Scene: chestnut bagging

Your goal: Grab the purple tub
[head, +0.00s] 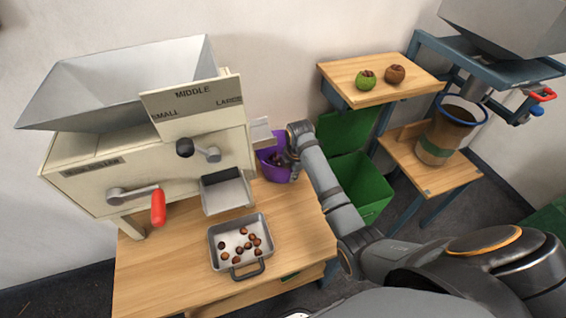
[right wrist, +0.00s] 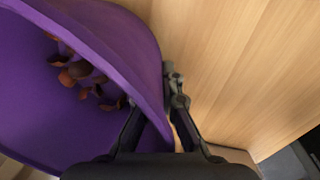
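The purple tub (head: 272,164) stands at the back right of the wooden table, below the sorter's side chute, with brown chestnuts (right wrist: 83,72) inside. My right gripper (head: 291,158) is at the tub's right side. In the right wrist view the tub (right wrist: 112,38) fills the left half. The gripper's fingers (right wrist: 153,115) straddle the tub's wall, one inside and one outside, and look closed in on it. The inner fingertip is partly hidden by the wall. My left gripper is not in view.
The cream sorting machine (head: 150,165) stands left of the tub. A metal tray (head: 216,240) with several chestnuts lies in front. A green bin (head: 362,185) is right of the table. A wooden shelf (head: 350,82) holds two round items.

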